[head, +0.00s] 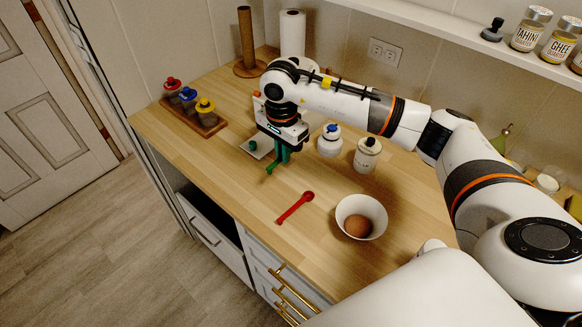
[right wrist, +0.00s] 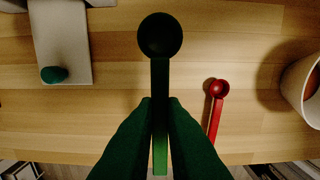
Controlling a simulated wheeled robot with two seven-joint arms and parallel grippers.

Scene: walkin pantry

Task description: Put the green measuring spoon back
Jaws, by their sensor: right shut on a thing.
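My right gripper (head: 276,160) is shut on the green measuring spoon (head: 270,168) above the wooden counter. In the right wrist view the fingers (right wrist: 160,130) pinch the handle of the green spoon (right wrist: 160,85) from both sides, and its round dark green bowl points away from the gripper. A flat pale plate (head: 262,150) with a small green knob (head: 252,145) lies just left of the gripper; the plate (right wrist: 75,50) and knob (right wrist: 54,75) also show at the upper left of the right wrist view. My left gripper is not in view.
A red measuring spoon (head: 295,207) and a white bowl (head: 378,206) with a brown egg (head: 358,226) are nearer. Two lidded jars (head: 330,141) (head: 367,155) stand right of the gripper. A wooden tray (head: 214,128) holds jars with red, blue and yellow tops. The left front counter is clear.

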